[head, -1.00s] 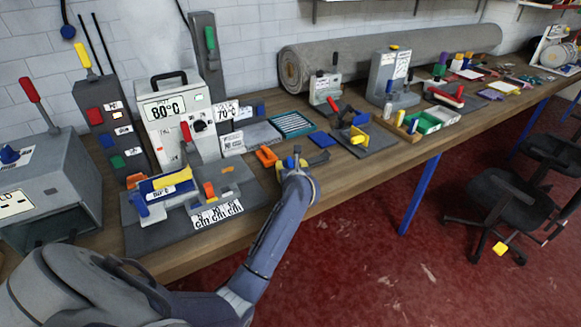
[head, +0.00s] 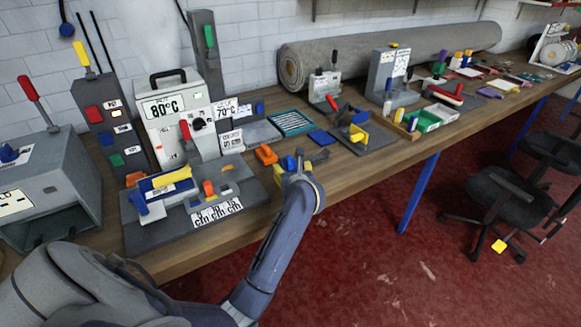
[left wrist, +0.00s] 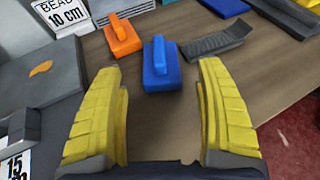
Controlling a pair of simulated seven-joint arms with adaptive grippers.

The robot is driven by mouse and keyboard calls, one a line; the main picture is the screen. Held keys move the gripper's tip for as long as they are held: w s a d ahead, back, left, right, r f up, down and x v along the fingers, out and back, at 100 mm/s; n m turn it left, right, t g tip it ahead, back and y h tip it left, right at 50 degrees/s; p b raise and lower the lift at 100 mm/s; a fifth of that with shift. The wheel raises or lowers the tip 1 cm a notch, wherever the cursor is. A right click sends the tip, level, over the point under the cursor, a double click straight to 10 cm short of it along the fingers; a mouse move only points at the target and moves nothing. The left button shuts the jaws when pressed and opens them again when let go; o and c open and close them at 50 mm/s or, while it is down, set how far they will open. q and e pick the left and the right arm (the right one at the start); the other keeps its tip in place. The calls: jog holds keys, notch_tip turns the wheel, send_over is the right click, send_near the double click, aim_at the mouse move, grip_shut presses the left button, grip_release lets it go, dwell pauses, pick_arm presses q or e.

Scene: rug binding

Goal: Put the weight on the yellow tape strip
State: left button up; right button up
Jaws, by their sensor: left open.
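Two handled blocks that look like weights lie on the bench, one blue (left wrist: 160,66) and one orange (left wrist: 122,36). The orange block (head: 265,154) also shows in the head view. My left gripper (head: 287,172) is open and empty, with its yellow fingers (left wrist: 160,82) spread on the near side of the blue block. The blue block is centred between the fingers in the wrist view, apart from both. A yellow strip (head: 173,180) lies along the blue part of the grey fixture (head: 165,226) at left. A small orange-yellow patch (left wrist: 41,68) also shows on that fixture.
A dark grey curved holder (left wrist: 215,40) sits just right of the blue block. A flat blue pad (head: 321,137) and a clamp fixture (head: 362,140) stand farther right. The 80°C machine (head: 172,115) stands behind the grey fixture. Bare bench lies right of the gripper.

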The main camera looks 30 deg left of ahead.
aim_at(291, 168)
pick_arm(q)
jog(key=v, duration=0.5)
jog(key=shift+s+d+r, duration=0.1)
jog(key=shift+s+d, duration=0.1)
jog(key=shift+s, duration=0.05)
jog(key=shift+o, duration=0.7)
jog(key=shift+s+d+r, duration=0.15)
jog(key=shift+s+d, duration=0.05)
jog(key=shift+s, duration=0.05)
jog(key=v, duration=0.5)
jog(key=x, duration=1.2)
jog(key=shift+w+d+f, duration=0.1)
jog(key=shift+f, duration=0.15)
jog(key=shift+x, duration=2.7)
jog(key=shift+f, duration=0.15)
